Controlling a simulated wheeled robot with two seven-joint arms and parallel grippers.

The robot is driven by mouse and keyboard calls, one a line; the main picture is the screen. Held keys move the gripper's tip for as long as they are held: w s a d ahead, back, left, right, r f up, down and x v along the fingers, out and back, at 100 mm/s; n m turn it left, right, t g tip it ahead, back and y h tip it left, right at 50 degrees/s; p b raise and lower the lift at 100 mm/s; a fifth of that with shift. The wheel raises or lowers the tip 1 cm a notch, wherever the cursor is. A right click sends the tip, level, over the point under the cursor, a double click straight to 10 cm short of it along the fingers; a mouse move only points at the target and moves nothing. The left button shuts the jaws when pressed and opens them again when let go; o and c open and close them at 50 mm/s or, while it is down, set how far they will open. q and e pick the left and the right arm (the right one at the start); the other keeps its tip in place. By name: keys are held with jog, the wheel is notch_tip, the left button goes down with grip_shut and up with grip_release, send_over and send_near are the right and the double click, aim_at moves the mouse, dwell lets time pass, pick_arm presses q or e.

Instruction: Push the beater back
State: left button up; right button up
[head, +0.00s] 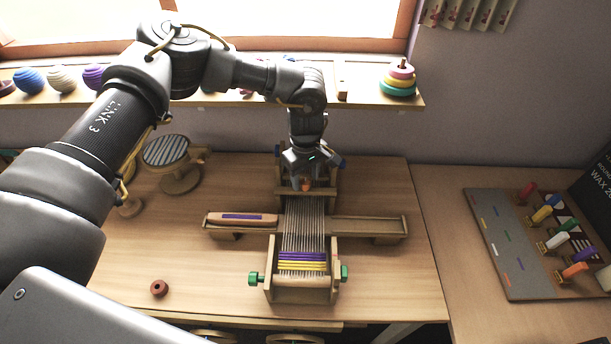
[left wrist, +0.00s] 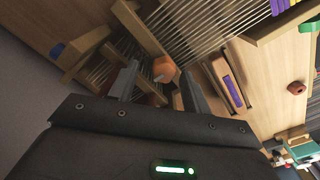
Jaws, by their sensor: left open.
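A small wooden loom (head: 330,284) stands on the table with pale warp threads (head: 304,228) running front to back. Purple and yellow woven bands (head: 302,262) lie at its front. The beater (head: 318,191) appears to be the wooden crossbar over the threads towards the back, with an orange knob (head: 305,185) on it. My left gripper (head: 303,178) is open and points down at this bar. In the left wrist view the orange knob (left wrist: 164,68) shows between and just beyond the two spread fingers; I cannot tell whether they touch it. My right gripper is not in view.
A shuttle (head: 242,219) lies on the loom's left side tray; the right tray (head: 370,228) is empty. Green knobs (head: 344,272) stick out at the front. A brown ring (head: 159,288) and a round striped stand (head: 168,150) are left. A pegged board (head: 510,245) lies right.

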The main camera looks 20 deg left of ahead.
pick_arm(q)
jog(key=shift+r, duration=0.35)
notch_tip(320, 180, up, 10)
jog(key=b, duration=0.3)
jog(key=shift+r, duration=0.15)
